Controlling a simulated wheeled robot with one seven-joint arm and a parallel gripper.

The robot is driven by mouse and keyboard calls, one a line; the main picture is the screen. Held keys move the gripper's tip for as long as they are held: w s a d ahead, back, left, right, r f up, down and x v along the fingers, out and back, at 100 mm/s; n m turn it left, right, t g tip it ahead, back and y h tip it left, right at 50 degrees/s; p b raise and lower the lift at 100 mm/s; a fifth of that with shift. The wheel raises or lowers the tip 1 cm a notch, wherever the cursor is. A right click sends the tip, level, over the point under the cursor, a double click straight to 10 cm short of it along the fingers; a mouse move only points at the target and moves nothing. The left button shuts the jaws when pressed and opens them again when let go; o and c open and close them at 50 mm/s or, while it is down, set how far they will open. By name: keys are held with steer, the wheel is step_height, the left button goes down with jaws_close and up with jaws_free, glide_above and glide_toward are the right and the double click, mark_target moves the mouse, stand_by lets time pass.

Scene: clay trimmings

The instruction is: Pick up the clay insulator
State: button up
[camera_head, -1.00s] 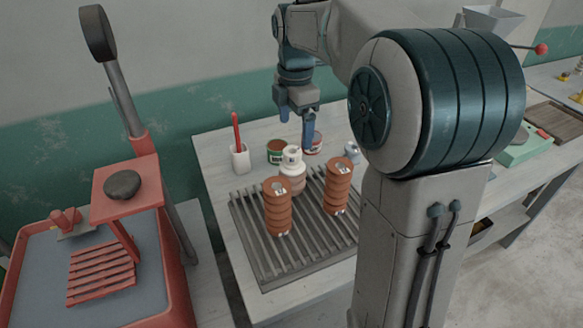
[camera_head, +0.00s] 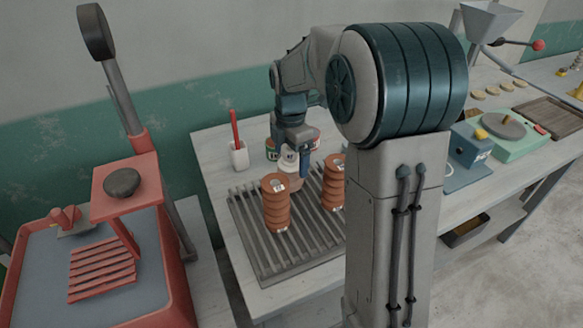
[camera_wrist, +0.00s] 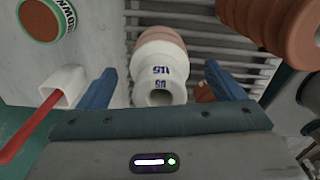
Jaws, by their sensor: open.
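A part-white, part-clay-brown insulator-like piece (camera_head: 288,157) with dark markings stands on a slatted rack among two ribbed terracotta pieces, left (camera_head: 276,205) and right (camera_head: 332,185). In the wrist view, the marked piece (camera_wrist: 160,65) has a white end with a round opening and a pinkish-brown ribbed body. It lies between the blue fingers of my gripper (camera_wrist: 160,70), with gaps visible at both sides. My gripper (camera_head: 300,165) is open and low over this piece in the head view, partly covering it. A ribbed piece (camera_wrist: 275,30) also shows at the wrist view's upper right.
The slatted rack (camera_head: 252,240) lies on a pale table (camera_head: 215,165). A white cup (camera_head: 239,157) with a red stick stands behind left; it is near the left finger in the wrist view (camera_wrist: 65,80). A green-labelled tin (camera_head: 271,150) stands behind the marked piece.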

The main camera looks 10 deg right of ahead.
steer(key=shift+f, duration=1.45)
steer(key=shift+r, duration=0.1)
steer(key=c, duration=1.5)
